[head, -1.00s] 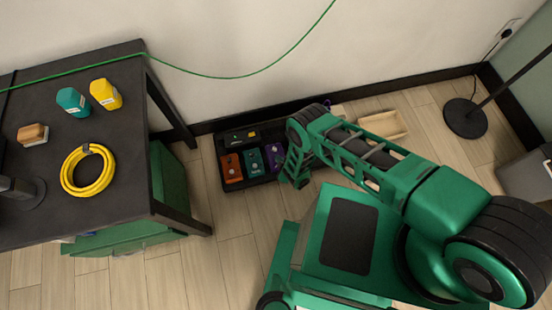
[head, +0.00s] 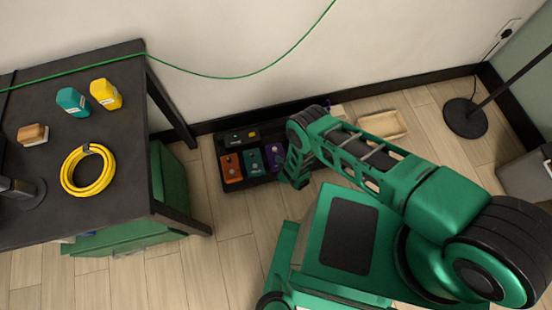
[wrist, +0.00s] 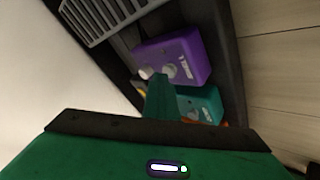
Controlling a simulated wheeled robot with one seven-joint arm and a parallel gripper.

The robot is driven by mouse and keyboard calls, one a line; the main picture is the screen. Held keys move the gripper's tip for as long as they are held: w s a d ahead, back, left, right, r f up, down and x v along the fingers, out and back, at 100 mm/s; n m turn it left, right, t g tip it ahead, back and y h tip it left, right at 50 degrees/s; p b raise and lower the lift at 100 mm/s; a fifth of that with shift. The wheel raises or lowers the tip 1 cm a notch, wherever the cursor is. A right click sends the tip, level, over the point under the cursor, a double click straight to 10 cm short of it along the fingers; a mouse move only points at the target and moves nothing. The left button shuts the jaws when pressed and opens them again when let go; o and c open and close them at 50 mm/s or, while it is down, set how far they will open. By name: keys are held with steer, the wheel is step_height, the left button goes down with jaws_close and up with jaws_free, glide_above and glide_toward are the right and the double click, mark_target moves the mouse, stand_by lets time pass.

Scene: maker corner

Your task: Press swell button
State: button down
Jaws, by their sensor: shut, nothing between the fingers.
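A black pedalboard (head: 224,176) lies on the floor against the wall. On its front row are an orange pedal (head: 232,166), a teal pedal (head: 252,161) and a purple pedal (head: 275,160). Small green (head: 235,137) and yellow (head: 252,133) units sit behind them. No label reading "swell" is legible. My gripper (head: 297,182) points down at the board's right part, beside the purple pedal. In the wrist view its shut green fingers (wrist: 160,96) appear in front of the purple pedal (wrist: 175,58) and the teal pedal (wrist: 200,104). I cannot tell whether they touch anything.
A dark table (head: 120,190) with a yellow cable coil (head: 88,169) and bottles stands at left. A beige tray (head: 382,124) lies right of the board. A lamp base (head: 465,118) stands at far right. Floor in front of the board is clear.

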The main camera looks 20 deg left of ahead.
steer(key=shift+r, duration=0.25)
step_height(320, 180, up, 6)
steer(key=shift+f, duration=0.1)
stand_by(0.7)
stand_by(0.4)
